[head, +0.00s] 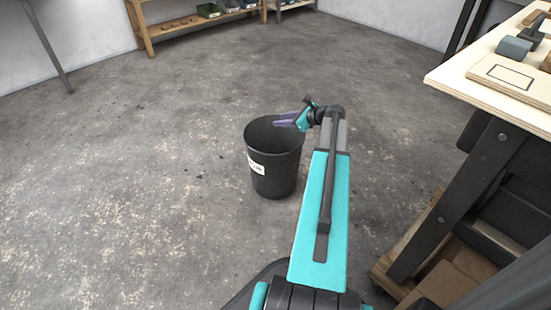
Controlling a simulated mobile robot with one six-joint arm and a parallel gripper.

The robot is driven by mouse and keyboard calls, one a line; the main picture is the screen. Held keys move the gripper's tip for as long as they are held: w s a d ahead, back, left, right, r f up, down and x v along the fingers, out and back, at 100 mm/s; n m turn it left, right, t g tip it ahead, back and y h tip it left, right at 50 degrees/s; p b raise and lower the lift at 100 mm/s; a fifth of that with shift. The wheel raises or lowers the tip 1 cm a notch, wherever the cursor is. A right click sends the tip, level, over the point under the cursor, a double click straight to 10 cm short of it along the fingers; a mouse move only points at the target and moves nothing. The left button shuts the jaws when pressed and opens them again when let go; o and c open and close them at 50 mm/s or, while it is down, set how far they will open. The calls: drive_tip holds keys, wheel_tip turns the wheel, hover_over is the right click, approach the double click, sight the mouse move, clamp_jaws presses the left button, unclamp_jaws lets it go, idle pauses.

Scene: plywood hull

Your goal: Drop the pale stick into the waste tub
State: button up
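The waste tub (259,181) is a round black bin with a white label on its front, standing upright on the concrete floor in the middle of the view. My gripper (284,119), with purple fingers and a teal body, is over the tub's upper right rim, pointing left across its opening. The fingers are small here, and I cannot tell whether they are open or shut. I see no pale stick in or near them. The tub's lower inside is hidden.
A workbench (450,82) with a pale wooden top and dark legs stands at right, bearing a grey-blue roller (514,47) and a board (511,79) with an outlined rectangle. A wooden shelf (205,20) stands at the back wall. The floor left of the tub is clear.

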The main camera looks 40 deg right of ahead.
drive_tip(key=p+v, duration=0.4)
drive_tip(key=v, duration=0.9)
drive_tip(key=shift+p, duration=0.3)
